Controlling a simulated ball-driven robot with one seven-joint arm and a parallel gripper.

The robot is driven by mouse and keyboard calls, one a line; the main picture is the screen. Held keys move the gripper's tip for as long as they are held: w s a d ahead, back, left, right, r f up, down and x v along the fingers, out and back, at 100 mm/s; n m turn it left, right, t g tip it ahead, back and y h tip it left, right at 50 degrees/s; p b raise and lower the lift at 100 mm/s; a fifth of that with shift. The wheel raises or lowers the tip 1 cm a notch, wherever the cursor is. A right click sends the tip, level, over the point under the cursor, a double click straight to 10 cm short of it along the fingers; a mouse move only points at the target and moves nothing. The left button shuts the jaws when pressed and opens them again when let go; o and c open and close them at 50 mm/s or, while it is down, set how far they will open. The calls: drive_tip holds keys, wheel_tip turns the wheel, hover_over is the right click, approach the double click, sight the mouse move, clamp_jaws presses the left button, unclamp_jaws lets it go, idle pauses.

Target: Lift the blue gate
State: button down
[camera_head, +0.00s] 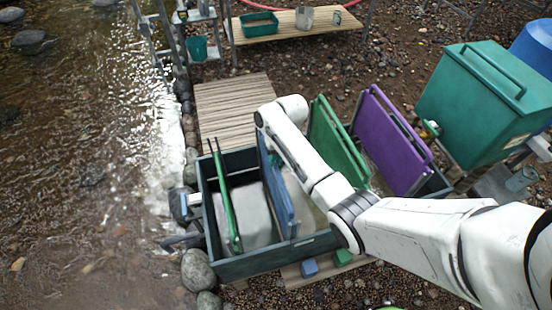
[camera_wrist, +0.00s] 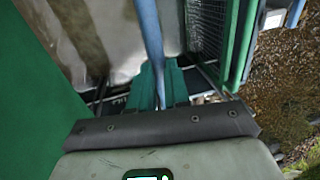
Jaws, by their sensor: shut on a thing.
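The blue gate (camera_head: 278,190) stands in the dark trough (camera_head: 270,262), between a thin green gate on its left and my arm on its right. Its upper part rises above the trough rim; its lower edge is hard to make out. In the wrist view it shows edge-on as a blue bar (camera_wrist: 150,40). My gripper (camera_wrist: 158,82) has teal fingers that are shut on the blue gate.
The thin green gate (camera_head: 226,198), another green gate (camera_head: 336,140) and a purple gate (camera_head: 390,140) stand in the trough. A plank walkway (camera_head: 235,105) lies behind. A green box (camera_head: 485,105) is at right, and the creek (camera_head: 80,160) at left.

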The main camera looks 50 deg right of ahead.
wheel_tip(320, 180, up, 4)
drive_tip(key=shift+f+p, duration=0.2)
drive_tip(key=shift+p, duration=0.85)
drive_tip(key=shift+w, duration=0.1)
drive_tip(key=shift+d+r, duration=0.1)
drive_tip(key=c, duration=1.4)
unclamp_jaws()
drive_tip(key=shift+c, duration=0.2)
drive_tip(key=o, duration=0.3)
drive_tip(key=shift+o, duration=0.2)
wheel_tip(320, 180, up, 10)
drive_tip(key=s+d, duration=0.1)
drive_tip(key=shift+s+d+r, duration=0.15)
drive_tip(key=shift+d+r, duration=0.1)
drive_tip(key=shift+f, duration=0.1)
